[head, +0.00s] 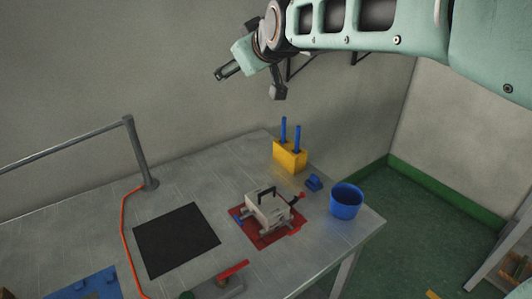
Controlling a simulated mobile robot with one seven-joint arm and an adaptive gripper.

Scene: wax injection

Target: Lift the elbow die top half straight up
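The elbow die (267,208) is a pale grey block with a dark handle on top. It sits on a red mat (263,240) on the metal table. The seam between its top and bottom halves is too small to make out. A red-tipped dark lever sticks out on its right and a small blue part shows on its left. My gripper (221,73) is high above the table, up and to the left of the die, well apart from it. It is seen small and from the side, so its finger opening cannot be told.
A yellow block (290,155) with two upright blue rods stands behind the die. A black mat (177,240) lies clear at left. A rail post (142,155) rises behind it.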

